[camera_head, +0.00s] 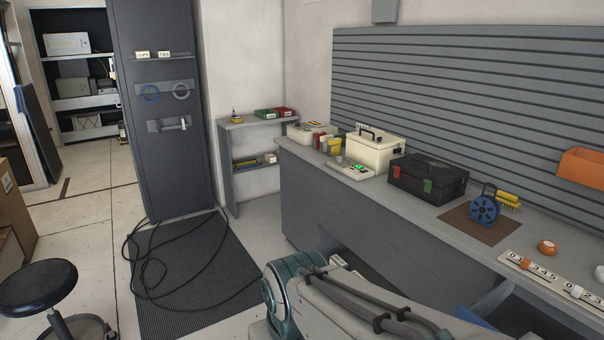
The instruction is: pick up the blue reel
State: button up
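The blue reel (484,211) stands upright on a brown mat (458,226) on the grey workbench, at the right of the head view. It has a dark hub and a dark handle or frame at its top. Something yellow (508,198) is right behind it, touching or close; I cannot tell which. My arm reaches in from the bottom of the picture, below and left of the reel. My gripper is not in view.
Left of the reel on the bench (400,197) stand a black toolbox (427,178) and a cream case (374,150). To the right are an orange-and-white roll (547,247) and a labelled strip (535,272). A black cable (150,268) lies on the floor mat. A stool (38,288) stands at left.

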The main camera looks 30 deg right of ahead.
aim_at(485, 208)
jog(key=z, duration=0.45)
jog(key=i, duration=1.5)
jog(key=z, duration=1.7)
jog(key=i, duration=1.15)
jog(key=z, duration=0.65)
